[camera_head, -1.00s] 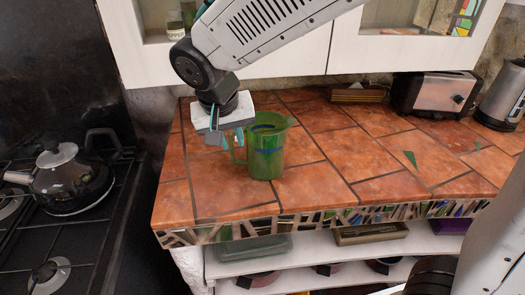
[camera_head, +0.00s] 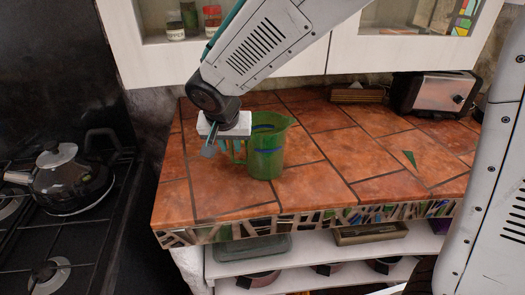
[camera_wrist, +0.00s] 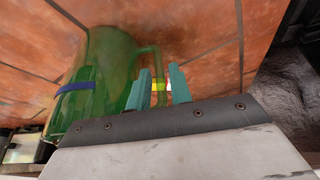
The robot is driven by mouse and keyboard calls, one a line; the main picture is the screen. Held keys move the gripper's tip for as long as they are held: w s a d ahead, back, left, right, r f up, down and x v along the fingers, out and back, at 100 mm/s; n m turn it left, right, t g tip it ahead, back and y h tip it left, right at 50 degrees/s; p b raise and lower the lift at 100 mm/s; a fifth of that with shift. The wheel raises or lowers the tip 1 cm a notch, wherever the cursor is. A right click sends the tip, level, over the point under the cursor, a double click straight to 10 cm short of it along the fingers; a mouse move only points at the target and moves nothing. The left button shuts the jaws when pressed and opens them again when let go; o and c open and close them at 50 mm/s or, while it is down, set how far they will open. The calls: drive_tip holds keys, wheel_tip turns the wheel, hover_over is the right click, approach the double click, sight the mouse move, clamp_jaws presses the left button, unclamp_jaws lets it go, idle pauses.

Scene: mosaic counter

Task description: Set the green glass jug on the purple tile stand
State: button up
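The green glass jug (camera_head: 266,150) stands upright on the terracotta-tiled counter (camera_head: 330,160), with a blue band around it and its handle to the left. My gripper (camera_head: 223,150) is at the handle side of the jug. In the wrist view my gripper's two teal fingers (camera_wrist: 160,82) are apart, with the jug's handle (camera_wrist: 157,65) between them. A gap shows between the handle and the right finger; contact with the left one cannot be told. The jug's body (camera_wrist: 95,80) lies left of the fingers. I cannot make out a purple tile stand on the counter.
A toaster (camera_head: 437,93) stands at the back right of the counter. A kettle (camera_head: 62,181) sits on the black stove to the left. Shelves under the counter hold a tray (camera_head: 252,248) and pans. The counter right of the jug is mostly clear.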

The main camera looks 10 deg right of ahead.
drive_tip(key=shift+c, duration=0.3)
clamp_jaws()
drive_tip(key=shift+r, duration=0.2)
